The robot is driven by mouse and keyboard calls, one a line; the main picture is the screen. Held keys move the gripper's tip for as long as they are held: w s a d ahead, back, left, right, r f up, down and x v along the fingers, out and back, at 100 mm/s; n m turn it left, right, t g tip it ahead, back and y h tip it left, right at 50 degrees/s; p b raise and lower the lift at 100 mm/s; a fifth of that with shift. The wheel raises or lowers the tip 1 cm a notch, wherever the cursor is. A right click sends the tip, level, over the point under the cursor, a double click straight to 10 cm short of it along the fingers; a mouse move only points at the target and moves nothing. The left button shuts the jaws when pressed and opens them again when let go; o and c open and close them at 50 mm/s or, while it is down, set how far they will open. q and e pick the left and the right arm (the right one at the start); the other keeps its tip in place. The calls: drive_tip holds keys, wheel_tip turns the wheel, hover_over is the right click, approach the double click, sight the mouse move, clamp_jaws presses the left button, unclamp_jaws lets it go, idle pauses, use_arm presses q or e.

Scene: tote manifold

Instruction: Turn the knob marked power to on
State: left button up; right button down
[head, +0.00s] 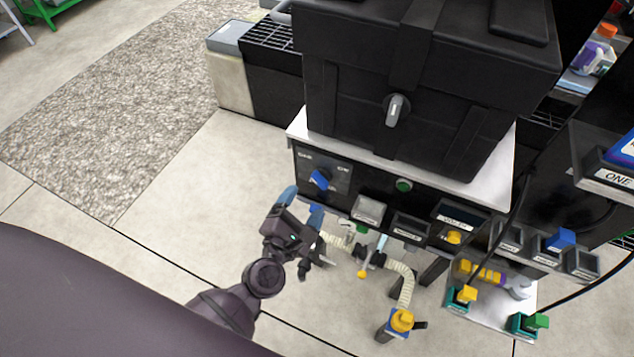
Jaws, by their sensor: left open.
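A blue knob (320,179) sits on the left end of the dark front panel (345,187), with small pale lettering above it on both sides; I cannot read it for sure. The blue pointer is tilted. A grey knob (397,110) is on the front of the black tote above. Which knob is marked power, I cannot read. My left gripper (301,206) is open and empty, its blue-tipped fingers just below and left of the blue knob. I see no clear contact. My right gripper is not in view.
The black tote (345,80) stands on a white-topped unit. A green button (404,185) and small labelled boxes line the panel right of the blue knob. Hoses and a yellow-handled valve (401,320) hang below. Black cables run at right. Floor at left is clear.

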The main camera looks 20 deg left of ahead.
sight(320, 179)
use_arm(q)
drive_tip(key=w, duration=0.6)
drive_tip(key=shift+d, duration=0.15)
drive_tip(key=shift+w, duration=0.1)
drive_tip(key=shift+c, duration=0.3)
drive_tip(key=c, duration=0.9)
drive_tip(key=shift+o, duration=0.2)
